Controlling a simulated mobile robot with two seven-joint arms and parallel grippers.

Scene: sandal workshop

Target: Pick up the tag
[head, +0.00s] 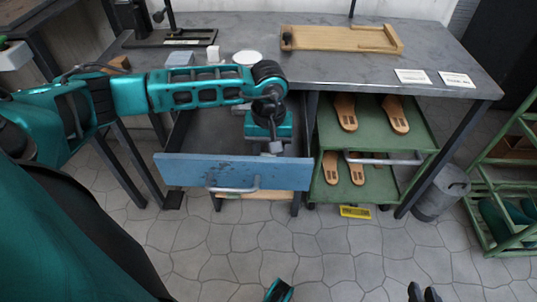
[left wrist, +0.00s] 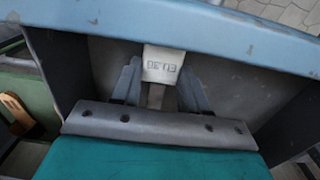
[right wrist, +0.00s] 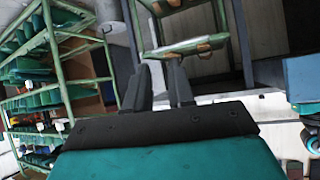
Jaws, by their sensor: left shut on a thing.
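The tag (left wrist: 163,63) is a small white piece with dark lettering, seen in the left wrist view. My left gripper (left wrist: 160,88) is shut on its near end, with one finger on each side. In the head view my left gripper (head: 270,148) points down into the open drawer, just behind its blue front (head: 225,172). The tag cannot be made out clearly there. My right gripper (head: 424,292) is at the bottom right of the head view. Its fingers stand apart and empty, as the right wrist view also shows (right wrist: 162,78).
A grey workbench (head: 330,65) carries a wooden tray (head: 335,47), two white cards (head: 412,76) and a white round dish (head: 247,57). A green rack (head: 375,140) with several tan soles stands right of the drawer. A metal bin (head: 440,195) stands farther right. The front floor is clear.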

